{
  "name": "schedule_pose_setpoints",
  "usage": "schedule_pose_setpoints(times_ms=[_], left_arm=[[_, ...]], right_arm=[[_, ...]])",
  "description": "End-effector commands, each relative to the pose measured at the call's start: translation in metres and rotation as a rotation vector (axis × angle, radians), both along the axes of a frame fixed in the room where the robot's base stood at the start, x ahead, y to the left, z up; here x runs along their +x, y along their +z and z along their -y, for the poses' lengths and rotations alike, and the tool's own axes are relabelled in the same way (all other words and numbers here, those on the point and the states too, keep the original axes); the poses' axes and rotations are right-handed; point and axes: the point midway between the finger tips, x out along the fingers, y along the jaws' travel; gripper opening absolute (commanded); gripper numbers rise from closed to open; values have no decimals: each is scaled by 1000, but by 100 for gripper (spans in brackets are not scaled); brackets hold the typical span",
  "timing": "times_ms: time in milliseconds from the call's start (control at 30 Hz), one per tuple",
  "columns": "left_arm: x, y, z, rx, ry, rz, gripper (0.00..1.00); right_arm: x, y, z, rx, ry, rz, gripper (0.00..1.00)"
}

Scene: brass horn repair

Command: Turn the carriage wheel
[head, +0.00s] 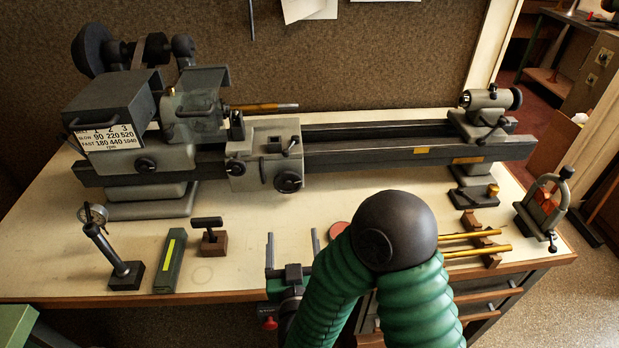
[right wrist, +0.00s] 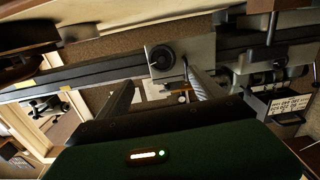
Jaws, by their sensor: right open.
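The carriage wheel (head: 289,181) is a round black handwheel on the front of the grey carriage (head: 254,172), which sits on the lathe bed. My right gripper (head: 292,243) is open and empty in front of the lathe, its two fingers pointing towards the carriage and apart from the wheel. In the right wrist view the wheel (right wrist: 162,57) shows ahead, beyond and between the fingertips of the open right gripper (right wrist: 159,78). My left gripper is in neither view.
The bed (head: 410,153) runs right to the tailstock (head: 487,112). A dial gauge stand (head: 126,272), green-grey box (head: 170,262) and small brown block (head: 212,239) stand front left. The bench before the wheel is clear.

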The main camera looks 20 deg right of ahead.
Motion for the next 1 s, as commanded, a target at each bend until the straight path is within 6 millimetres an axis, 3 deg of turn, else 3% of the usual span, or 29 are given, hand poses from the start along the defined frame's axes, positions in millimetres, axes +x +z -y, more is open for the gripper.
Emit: schedule_pose_setpoints(times_ms=[167,300,400,700,833,1000], left_arm=[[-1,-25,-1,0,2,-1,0],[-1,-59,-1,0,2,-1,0],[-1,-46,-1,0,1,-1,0],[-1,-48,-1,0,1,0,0],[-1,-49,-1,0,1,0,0],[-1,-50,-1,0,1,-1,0]], right_arm=[[9,-7,4,2,-3,6,77],[28,-12,13,2,-4,7,77],[55,-3,22,5,-4,-4,77],[129,-4,41,5,-2,-2,77],[151,-4,46,3,0,-3,77],[163,-4,50,2,1,-4,77]])
